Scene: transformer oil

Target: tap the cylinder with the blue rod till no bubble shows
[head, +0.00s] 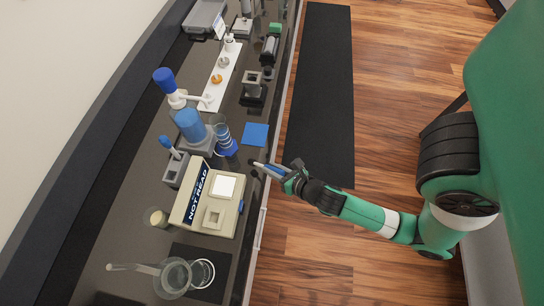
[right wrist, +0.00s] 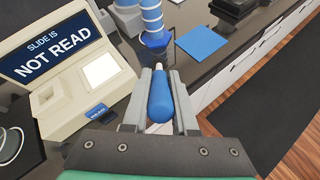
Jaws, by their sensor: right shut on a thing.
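The blue rod (head: 270,168) is held in my right gripper (head: 278,171), over the bench's front edge. In the right wrist view, the rod (right wrist: 159,100) lies between the two grey fingers of the gripper (right wrist: 161,82), its pale tip pointing away. The cylinder (head: 222,136), with blue and clear bands, stands on the bench beyond the rod tip, left of a blue square mat. It also shows in the right wrist view (right wrist: 152,14). The rod and the cylinder are apart. Bubbles are too small to make out. My left gripper is not in view.
A cream reader (head: 211,197) with a "SLIDE IS NOT READ" screen stands nearer. A blue mat (head: 255,134) lies beside the cylinder. A bottle with a blue cap (head: 164,76) and a grey holder (head: 175,170) stand behind. Glass beakers (head: 174,278) stand at the near end.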

